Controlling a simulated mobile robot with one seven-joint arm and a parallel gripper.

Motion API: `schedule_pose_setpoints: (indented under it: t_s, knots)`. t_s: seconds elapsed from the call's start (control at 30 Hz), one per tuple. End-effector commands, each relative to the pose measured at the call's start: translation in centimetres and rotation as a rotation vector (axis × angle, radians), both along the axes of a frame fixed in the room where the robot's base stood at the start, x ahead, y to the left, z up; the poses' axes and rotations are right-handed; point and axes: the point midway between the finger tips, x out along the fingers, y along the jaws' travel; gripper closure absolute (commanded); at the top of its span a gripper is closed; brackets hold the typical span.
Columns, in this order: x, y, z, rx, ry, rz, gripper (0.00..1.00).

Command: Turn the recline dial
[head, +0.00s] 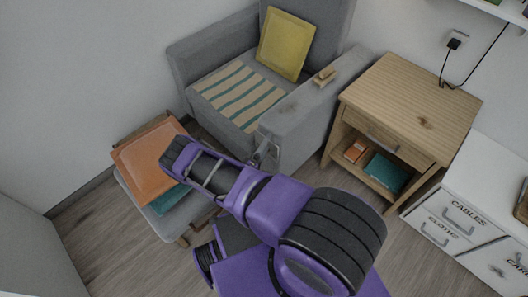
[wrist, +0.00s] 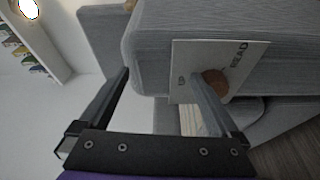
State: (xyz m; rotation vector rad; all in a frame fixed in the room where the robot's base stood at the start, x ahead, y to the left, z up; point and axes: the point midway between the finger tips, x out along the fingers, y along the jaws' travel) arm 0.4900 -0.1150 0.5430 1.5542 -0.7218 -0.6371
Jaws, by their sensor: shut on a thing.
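The recline dial is a round brown knob (wrist: 216,82) on a white plate (wrist: 250,52) lettered "READ", on the grey armrest (wrist: 215,25) in the wrist view. Other lettering on the plate is partly covered. My gripper (wrist: 160,76) has its fingers apart, with the armrest's corner between them. The right finger crosses in front of the plate and covers the knob's left side; the left finger is at the armrest's outer edge.
A yellow cushion (head: 286,44) and a striped cloth (head: 238,95) lie on the armchair. A wooden side table (head: 415,97) stands to its right. A grey footstool with an orange item (head: 150,160) is at left. White drawers (head: 445,222) stand at the right.

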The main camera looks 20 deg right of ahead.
Motion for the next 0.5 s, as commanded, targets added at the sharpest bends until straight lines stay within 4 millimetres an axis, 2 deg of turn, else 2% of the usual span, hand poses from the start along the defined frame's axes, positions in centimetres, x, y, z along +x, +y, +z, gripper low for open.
schedule_pose_setpoints:
  t_s: [0.03,0.27,0.5]
  knots:
    - [2.75,1.49,3.54,-0.064,-0.105,0.063,0.12]
    - [2.34,1.35,3.03,-0.085,-0.065,0.050,0.12]
    - [1.97,1.97,2.68,-0.260,0.180,0.012,0.12]
